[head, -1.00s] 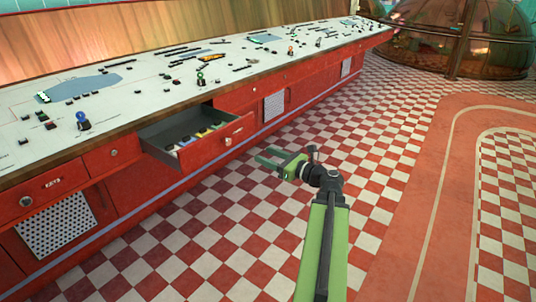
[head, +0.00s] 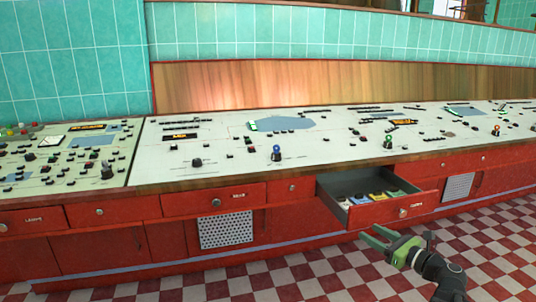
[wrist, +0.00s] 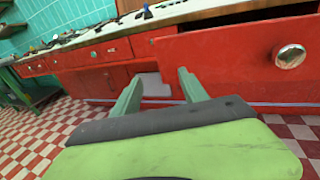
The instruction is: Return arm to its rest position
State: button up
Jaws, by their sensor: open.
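My gripper (head: 376,238) is green with a dark wrist and shows at the lower right of the head view. Its two fingers are apart with nothing between them. It is in front of and below an open drawer (head: 388,212) in the red counter. In the wrist view my gripper (wrist: 158,90) points toward the red cabinet front, with its fingers spread and empty. The drawer front with its round knob (wrist: 290,56) is at the upper right there. Most of my arm is outside the head view.
The open drawer holds several small coloured items (head: 376,197). The pale control panel top (head: 230,160) carries switches and coloured knobs. A perforated vent panel (head: 226,231) is in the cabinet front. Checkered floor (head: 500,235) is clear at the right.

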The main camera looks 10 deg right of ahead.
jog(key=a+f+n+g+y, duration=0.1)
jog(key=a+f+n+g, duration=0.25)
jog(key=a, duration=0.55)
jog(key=w+a+f+n+g, duration=0.1)
jog(key=a+f+n+g, duration=0.2)
jog(key=a, duration=0.6)
jog(key=a+f+n+g+y, duration=0.15)
jog(key=a+f+n, duration=0.25)
jog(key=a, duration=0.6)
jog(key=s+a+f+n+g+h, duration=0.4)
jog(key=s+f+n+g+h, duration=0.25)
jog(key=f+n, duration=0.5)
jog(key=s+d+n+g+h, duration=0.1)
jog(key=s+d+n+h, duration=0.25)
jog(key=d+n, duration=0.4)
notch_tip(320, 180, up, 34)
jog(key=p, duration=3.5)
jog(key=shift+n+h, duration=0.35)
jog(key=shift+n, duration=0.1)
jog(key=shift+d+r, duration=0.1)
